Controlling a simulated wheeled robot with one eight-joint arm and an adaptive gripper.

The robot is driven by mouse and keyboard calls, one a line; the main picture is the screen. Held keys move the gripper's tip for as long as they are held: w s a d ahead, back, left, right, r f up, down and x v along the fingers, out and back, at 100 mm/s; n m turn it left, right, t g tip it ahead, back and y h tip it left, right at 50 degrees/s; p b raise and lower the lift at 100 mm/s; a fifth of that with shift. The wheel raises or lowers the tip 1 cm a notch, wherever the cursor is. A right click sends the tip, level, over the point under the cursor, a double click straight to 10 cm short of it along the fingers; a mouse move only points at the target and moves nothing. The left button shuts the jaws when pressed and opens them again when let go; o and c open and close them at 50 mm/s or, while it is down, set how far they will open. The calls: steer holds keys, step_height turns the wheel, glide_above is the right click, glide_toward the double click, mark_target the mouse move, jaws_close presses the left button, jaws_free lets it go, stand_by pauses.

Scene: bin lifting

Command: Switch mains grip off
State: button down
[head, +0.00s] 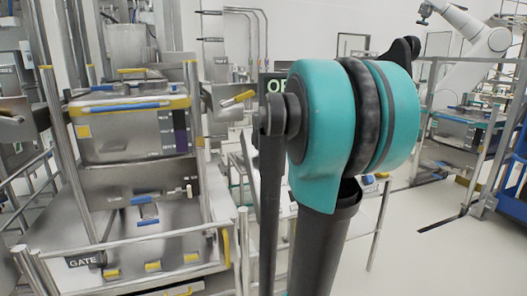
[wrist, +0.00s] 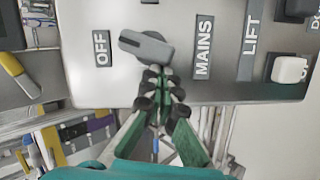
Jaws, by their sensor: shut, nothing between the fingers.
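In the wrist view, the grey mains grip (wrist: 146,47) sits on a light metal panel (wrist: 215,82). The grip lies slanted across the picture. Its left end is near the OFF label (wrist: 101,48), and the MAINS label (wrist: 204,47) is to its right. My gripper (wrist: 154,76), with green fingers and black joints, is just below the grip in the picture. Its fingers are together with nothing between them. I cannot tell whether the fingertips touch the grip. In the head view, my teal and grey arm fills the middle and hides the gripper and the grip.
A LIFT label (wrist: 250,35) and a white button (wrist: 289,69) are right of the grip. In the head view, a steel bin (head: 130,128) with yellow edging stands in a railed frame at the left. Open floor (head: 410,235) shows at the right.

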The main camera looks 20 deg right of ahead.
steer(key=shift+s+f+n, duration=0.1)
steer(key=shift+n, duration=0.3)
steer(key=shift+d, duration=0.1)
